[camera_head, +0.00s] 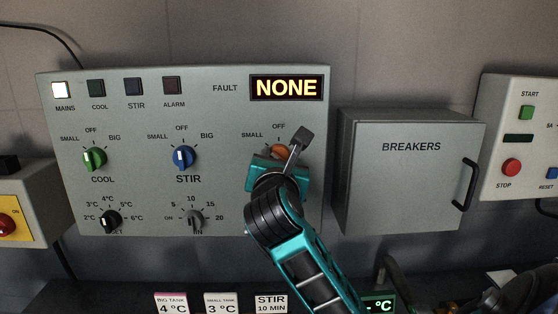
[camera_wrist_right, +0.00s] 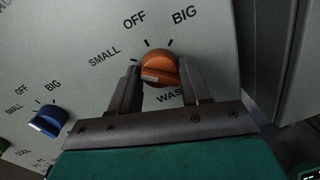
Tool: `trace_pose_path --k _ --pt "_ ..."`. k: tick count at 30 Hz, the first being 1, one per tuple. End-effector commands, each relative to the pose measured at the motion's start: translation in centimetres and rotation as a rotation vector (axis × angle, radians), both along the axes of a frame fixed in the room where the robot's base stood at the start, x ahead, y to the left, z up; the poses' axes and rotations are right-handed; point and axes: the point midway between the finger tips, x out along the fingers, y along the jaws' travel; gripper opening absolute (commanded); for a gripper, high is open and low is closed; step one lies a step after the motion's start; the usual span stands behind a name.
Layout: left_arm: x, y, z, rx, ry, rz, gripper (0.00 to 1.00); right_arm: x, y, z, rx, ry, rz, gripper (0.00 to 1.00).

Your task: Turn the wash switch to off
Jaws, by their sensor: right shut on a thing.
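The wash switch is an orange round knob on the grey control panel (camera_head: 140,200). In the head view only a bit of the orange knob (camera_head: 279,149) shows behind my right gripper (camera_head: 284,153). In the right wrist view the orange knob (camera_wrist_right: 160,68) sits between the two dark fingers of my right gripper (camera_wrist_right: 160,88), which is shut on it. SMALL, OFF and BIG are printed around its upper side and WASH below, partly hidden. A pale mark shows on the knob's lower left side; I cannot tell the setting surely. My left gripper is not in view.
The blue stir knob (camera_head: 184,157) and green cool knob (camera_head: 94,157) are on the same panel, left of my gripper. The fault display (camera_head: 286,88) above reads NONE. A grey breakers box (camera_head: 410,185) with a protruding handle (camera_head: 466,185) stands close to the right.

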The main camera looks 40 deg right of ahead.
Motion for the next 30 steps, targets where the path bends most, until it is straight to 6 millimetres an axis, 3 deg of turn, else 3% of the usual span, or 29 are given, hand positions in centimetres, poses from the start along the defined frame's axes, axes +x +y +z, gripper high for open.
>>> trace_pose_path --k 13,30 --pt "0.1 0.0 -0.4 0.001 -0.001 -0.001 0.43 0.1 0.1 -0.1 0.084 -0.07 0.003 0.16" --pt "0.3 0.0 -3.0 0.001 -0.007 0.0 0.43 0.0 0.0 -0.1 0.452 -0.384 0.004 0.16"
